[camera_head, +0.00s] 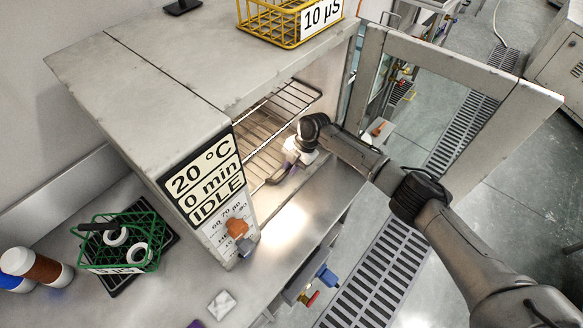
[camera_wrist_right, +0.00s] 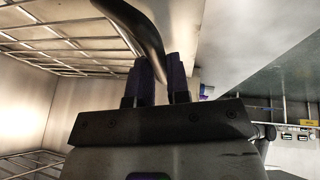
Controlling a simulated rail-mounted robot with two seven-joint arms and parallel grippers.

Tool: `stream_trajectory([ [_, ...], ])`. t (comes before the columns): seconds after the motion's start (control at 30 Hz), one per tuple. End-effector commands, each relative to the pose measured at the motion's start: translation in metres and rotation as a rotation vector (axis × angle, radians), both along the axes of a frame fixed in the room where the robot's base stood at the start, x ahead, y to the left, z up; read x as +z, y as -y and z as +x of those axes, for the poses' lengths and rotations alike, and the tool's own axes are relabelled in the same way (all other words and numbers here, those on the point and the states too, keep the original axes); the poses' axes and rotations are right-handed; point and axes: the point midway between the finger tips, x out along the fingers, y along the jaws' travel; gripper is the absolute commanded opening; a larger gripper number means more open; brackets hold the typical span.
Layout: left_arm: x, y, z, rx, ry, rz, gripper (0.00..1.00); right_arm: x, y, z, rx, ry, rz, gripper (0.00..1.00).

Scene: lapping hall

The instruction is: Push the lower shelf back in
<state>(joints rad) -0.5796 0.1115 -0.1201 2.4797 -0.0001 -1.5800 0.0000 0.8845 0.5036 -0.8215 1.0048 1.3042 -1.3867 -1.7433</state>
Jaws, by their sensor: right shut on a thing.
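The oven (camera_head: 150,85) stands with its front open. Inside, an upper wire shelf (camera_head: 285,100) shows, and a lower wire shelf (camera_head: 257,160) shows partly below it, near the opening. My right gripper (camera_head: 277,178) reaches in through the opening at the lower shelf's front. In the right wrist view, my right gripper (camera_wrist_right: 160,80) is shut on a dark curved handle (camera_wrist_right: 145,30) that passes between its fingers. Where the handle joins the shelf is hidden. Wire racks show at the wrist view's upper left and lower left. My left gripper is not in view.
The oven door (camera_head: 455,65) stands open at the right, beyond my right arm. A yellow basket (camera_head: 283,30) sits on the oven top. A green basket (camera_head: 120,267) with white rings stands on the bench at left. A floor grate (camera_head: 375,285) lies below.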

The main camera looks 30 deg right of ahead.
Motion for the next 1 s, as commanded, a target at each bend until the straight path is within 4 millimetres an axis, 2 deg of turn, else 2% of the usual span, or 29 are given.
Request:
stream_trajectory([
  [0.03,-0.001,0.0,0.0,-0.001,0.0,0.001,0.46,-0.002,0.0,0.001,-0.003,0.005,-0.001,0.0],
  [0.07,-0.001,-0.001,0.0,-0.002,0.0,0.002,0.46,-0.002,0.0,0.001,-0.003,0.005,-0.001,0.19],
  [0.3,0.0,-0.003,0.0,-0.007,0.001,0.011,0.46,-0.001,0.0,0.0,-0.002,0.003,-0.001,0.42],
  [0.63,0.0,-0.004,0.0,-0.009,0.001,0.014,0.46,0.004,0.0,0.0,-0.002,0.003,-0.001,0.42],
  [0.77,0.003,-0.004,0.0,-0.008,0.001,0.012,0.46,0.02,0.0,0.0,-0.001,0.005,-0.001,0.42],
  [0.87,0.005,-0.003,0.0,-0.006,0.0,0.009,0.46,0.04,0.0,0.0,-0.001,0.006,-0.001,0.42],
  [1.0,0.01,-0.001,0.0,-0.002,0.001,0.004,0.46,0.054,0.015,-0.02,-0.001,0.002,-0.003,0.42],
])
